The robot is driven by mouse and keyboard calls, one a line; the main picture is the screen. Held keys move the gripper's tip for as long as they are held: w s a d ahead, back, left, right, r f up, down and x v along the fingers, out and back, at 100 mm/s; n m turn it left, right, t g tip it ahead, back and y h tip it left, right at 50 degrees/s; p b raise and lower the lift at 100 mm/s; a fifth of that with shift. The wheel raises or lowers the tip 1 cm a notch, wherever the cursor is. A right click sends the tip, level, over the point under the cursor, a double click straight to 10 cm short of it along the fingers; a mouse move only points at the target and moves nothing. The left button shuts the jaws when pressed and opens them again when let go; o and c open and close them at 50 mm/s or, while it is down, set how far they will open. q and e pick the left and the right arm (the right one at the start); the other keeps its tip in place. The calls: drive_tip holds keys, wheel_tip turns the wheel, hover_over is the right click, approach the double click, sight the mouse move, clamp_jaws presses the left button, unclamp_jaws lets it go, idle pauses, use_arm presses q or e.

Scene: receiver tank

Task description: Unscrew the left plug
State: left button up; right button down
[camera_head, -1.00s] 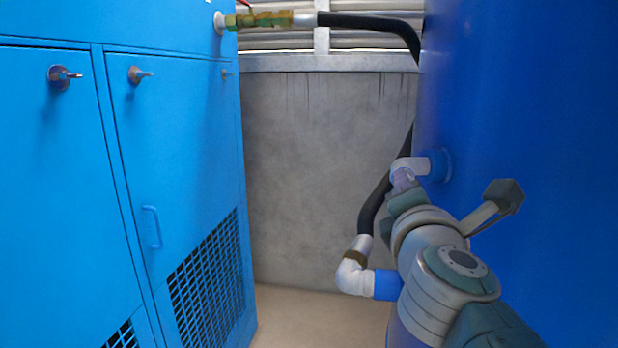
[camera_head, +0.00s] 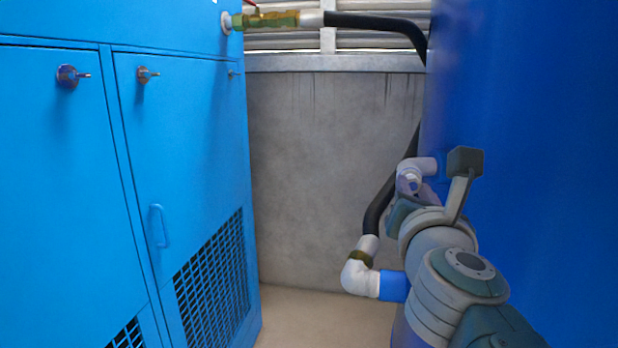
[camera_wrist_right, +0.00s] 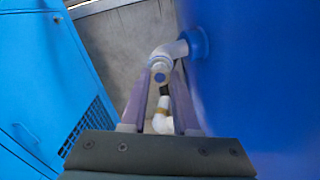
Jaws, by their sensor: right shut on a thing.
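A white elbow fitting (camera_head: 424,164) sticks out of the blue tank (camera_head: 540,120) on the right. It also shows in the right wrist view (camera_wrist_right: 176,49), coming out of a blue collar on the tank wall. A small round plug (camera_wrist_right: 160,72) with a bluish centre sits at the elbow's free end. My right gripper (camera_wrist_right: 162,75) has its two fingers on either side of the plug and is shut on it. In the head view my right gripper (camera_head: 411,184) is at the elbow, and the wrist partly hides the grip. My left gripper is not in view.
A lower white elbow (camera_head: 361,275) joins a black hose (camera_head: 377,208) just left of my right wrist. A blue cabinet (camera_head: 70,180) with latches and a grille stands at left. A brass valve (camera_head: 265,20) is at the top. The floor gap (camera_head: 310,315) between cabinet and tank is clear.

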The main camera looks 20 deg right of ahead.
drive_tip(key=c, duration=0.6)
unclamp_jaws()
